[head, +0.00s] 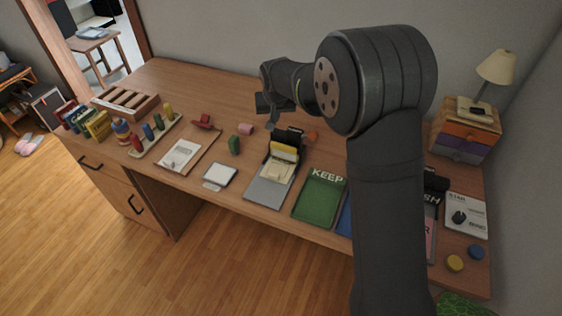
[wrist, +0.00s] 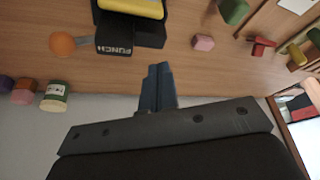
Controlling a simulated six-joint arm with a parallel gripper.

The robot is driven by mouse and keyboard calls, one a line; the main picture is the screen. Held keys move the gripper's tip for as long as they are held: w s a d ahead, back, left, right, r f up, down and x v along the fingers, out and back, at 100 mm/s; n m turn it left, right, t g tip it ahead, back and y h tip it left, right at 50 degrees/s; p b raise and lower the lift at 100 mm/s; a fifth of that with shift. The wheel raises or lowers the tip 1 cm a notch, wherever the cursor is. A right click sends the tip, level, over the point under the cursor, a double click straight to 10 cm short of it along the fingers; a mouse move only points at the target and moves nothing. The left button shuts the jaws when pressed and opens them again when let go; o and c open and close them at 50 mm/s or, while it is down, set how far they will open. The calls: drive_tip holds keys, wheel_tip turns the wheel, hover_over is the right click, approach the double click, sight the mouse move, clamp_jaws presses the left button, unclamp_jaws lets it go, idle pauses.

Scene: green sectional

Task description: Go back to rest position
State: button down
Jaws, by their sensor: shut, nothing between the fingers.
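My gripper (head: 268,112) is in the air above the back part of the wooden desk (head: 210,88), at the end of my dark arm, near the middle of the head view. In the wrist view its two fingers (wrist: 159,72) are together with nothing between them. A black and yellow punch (wrist: 128,30) lies on the desk ahead of the fingers in the wrist view. The punch also shows in the head view (head: 284,152), below and right of my gripper. My upper arm hides part of the desk's right side.
A lamp (head: 497,66) and a small drawer box (head: 464,135) stand at the right. The wall (head: 215,35) is close behind. The desk's back left is mostly clear.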

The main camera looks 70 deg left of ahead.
idle(0.4)
wheel_tip(320, 180, down, 8)
drive_tip(key=shift+f, duration=0.25)
drive_tip(key=shift+r, duration=0.1)
idle(0.4)
drive_tip(key=shift+r, duration=4.95)
drive_tip(key=m+h, duration=0.1)
drive_tip(key=m, duration=0.1)
approach(276, 143)
drive_tip(key=shift+s+d+f+g, duration=0.15)
drive_tip(key=shift+s+f, duration=0.1)
drive_tip(key=shift+s, duration=0.25)
drive_tip(key=shift+s+d+f+g, duration=0.15)
drive_tip(key=shift+s+f, duration=0.1)
drive_tip(key=shift+s, duration=0.25)
